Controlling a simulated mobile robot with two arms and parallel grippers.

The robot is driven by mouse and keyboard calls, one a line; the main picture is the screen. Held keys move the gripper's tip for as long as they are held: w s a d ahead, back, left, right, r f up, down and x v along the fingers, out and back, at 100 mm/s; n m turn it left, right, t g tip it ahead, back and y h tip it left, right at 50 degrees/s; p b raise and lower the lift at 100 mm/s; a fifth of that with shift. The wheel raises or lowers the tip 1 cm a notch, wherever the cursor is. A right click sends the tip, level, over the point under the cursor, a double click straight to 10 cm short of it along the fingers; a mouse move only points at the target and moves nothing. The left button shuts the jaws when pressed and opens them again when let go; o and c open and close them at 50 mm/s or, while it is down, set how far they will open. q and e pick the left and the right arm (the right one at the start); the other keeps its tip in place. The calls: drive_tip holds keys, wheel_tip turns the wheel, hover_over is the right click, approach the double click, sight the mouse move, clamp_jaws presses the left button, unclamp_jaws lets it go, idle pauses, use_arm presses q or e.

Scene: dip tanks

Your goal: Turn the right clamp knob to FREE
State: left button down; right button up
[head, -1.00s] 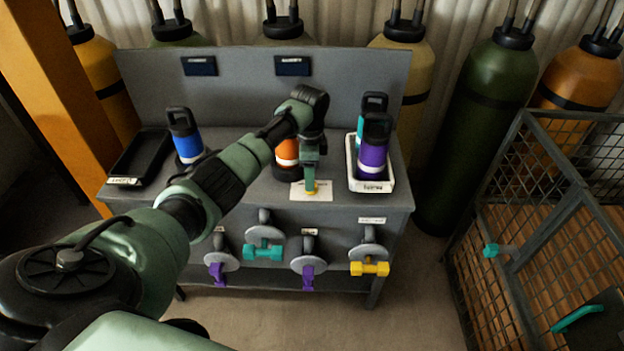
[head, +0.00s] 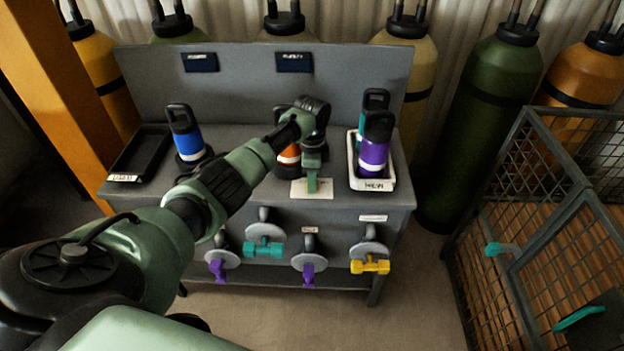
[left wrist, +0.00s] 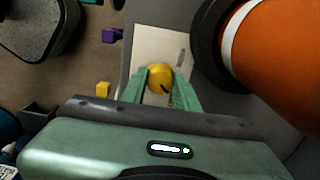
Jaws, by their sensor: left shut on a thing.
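A small yellow knob (left wrist: 159,77) stands on a white label plate (head: 298,189) at the front of the grey bench top. A short dark mark shows on the knob; I cannot read the plate's lettering. My left gripper (head: 312,184) points down over the plate, and its green fingers are shut on the knob, one on each side in the left wrist view (left wrist: 160,84). In the head view the fingers hide the knob. An orange bottle (left wrist: 275,55) stands just behind the plate, partly hidden by my arm in the head view. My right gripper is not in view.
A blue bottle (head: 186,138) and an empty black tray (head: 128,165) are at the left of the bench. A white tray (head: 372,184) holds a purple and a teal bottle at the right. Several coloured valve handles (head: 263,250) stick out from the front. A mesh cage (head: 520,230) stands right.

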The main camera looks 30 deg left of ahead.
use_arm(q)
drive_tip(key=shift+r+n+p, duration=0.15)
drive_tip(key=shift+n+p, duration=0.45)
drive_tip(key=shift+r+n+p, duration=0.1)
drive_tip(key=shift+n+p, duration=0.45)
drive_tip(key=shift+n, duration=0.15)
drive_tip(key=n+p, duration=0.3)
drive_tip(key=n, duration=0.2)
drive_tip(key=shift+w+d+n, duration=0.1)
drive_tip(key=shift+n, duration=0.2)
drive_tip(key=n+p, duration=0.1)
drive_tip(key=n, duration=0.4)
drive_tip(key=shift+p, duration=0.35)
drive_tip(key=n, duration=0.4)
drive_tip(key=shift+p, duration=0.4)
drive_tip(key=shift+w+n, duration=0.1)
drive_tip(key=shift+n, duration=0.3)
drive_tip(key=c, duration=1.3)
unclamp_jaws()
drive_tip(key=shift+o, duration=1.2)
